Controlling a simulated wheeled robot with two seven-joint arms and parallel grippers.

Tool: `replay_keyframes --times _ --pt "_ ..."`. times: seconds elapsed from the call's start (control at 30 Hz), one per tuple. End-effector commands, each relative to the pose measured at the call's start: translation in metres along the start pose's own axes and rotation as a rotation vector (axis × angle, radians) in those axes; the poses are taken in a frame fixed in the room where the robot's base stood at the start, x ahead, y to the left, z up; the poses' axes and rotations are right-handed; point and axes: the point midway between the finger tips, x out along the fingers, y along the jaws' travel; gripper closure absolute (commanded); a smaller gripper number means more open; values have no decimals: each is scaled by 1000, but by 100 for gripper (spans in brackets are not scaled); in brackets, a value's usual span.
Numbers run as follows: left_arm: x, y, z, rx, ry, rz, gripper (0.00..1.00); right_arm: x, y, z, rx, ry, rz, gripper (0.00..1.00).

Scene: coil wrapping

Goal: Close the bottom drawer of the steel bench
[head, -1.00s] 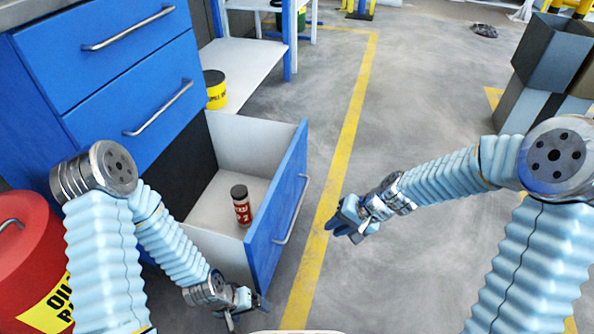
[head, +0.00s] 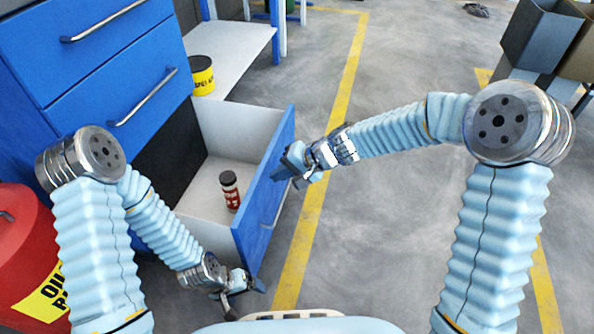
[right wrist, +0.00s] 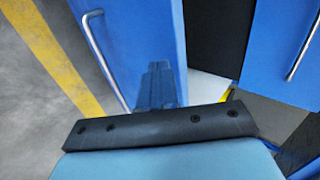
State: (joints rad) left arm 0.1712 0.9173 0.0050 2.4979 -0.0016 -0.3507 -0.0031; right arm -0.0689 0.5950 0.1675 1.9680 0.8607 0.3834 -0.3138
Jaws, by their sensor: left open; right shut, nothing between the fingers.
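The bottom drawer (head: 248,212) of the blue steel bench (head: 75,80) stands pulled out, with its pale inside showing. A dark-lidded red can (head: 231,192) stands in it. My right gripper (head: 282,168) is shut and empty at the upper part of the drawer's front panel. In the right wrist view its fingers (right wrist: 158,85) overlap the blue panel (right wrist: 135,35), beside the long metal handle (right wrist: 101,58); I cannot tell whether they touch. My left gripper (head: 242,296) is open and empty, low by the near end of the drawer front.
A red drum (head: 22,250) stands at the left, beside my left arm. A yellow tin (head: 202,78) sits on a low white shelf (head: 240,58) behind the drawer. Grey bins (head: 540,40) stand at the far right. The floor with the yellow line (head: 312,200) is clear.

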Motion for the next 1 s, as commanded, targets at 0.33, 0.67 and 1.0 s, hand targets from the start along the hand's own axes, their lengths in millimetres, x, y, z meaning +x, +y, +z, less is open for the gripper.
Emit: replay_keyframes --times 0.33,0.67,1.0 --pt "-2 0 0 0 1 -1 14 13 -12 0 1 1 1 100" --pt "-3 1 0 0 1 -1 14 14 -13 0 1 0 1 100" --pt "-9 2 -1 -1 2 -2 14 37 -35 0 -1 -1 2 100"
